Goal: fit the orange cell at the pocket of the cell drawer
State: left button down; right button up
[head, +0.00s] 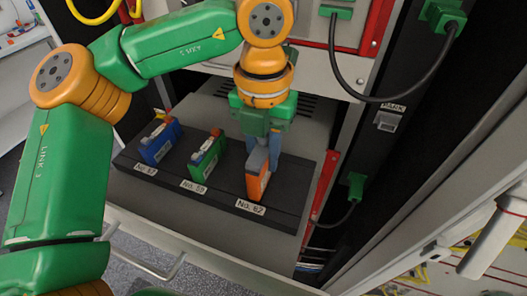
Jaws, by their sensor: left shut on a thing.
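The orange cell (256,186) stands upright at the right end of the black cell drawer tray (285,200), behind the label "No. 62". My left gripper (263,158) reaches down from above and is shut on the orange cell's upper part. The cell's base meets the tray at its pocket, but I cannot tell how deep it sits. The pocket itself is hidden by the cell. My right gripper is not in the head view.
A blue cell (160,143) and a green cell (206,158) stand in the tray to the left. A red-edged cabinet post (322,190) and black cables (395,98) are at the right. The drawer handle (150,266) is in front.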

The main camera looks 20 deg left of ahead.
pick_arm(q)
jog(key=shift+f+b, duration=1.3)
jog(key=shift+f, duration=0.1)
dwell(0.4)
jog(key=c, duration=0.6)
grip_release()
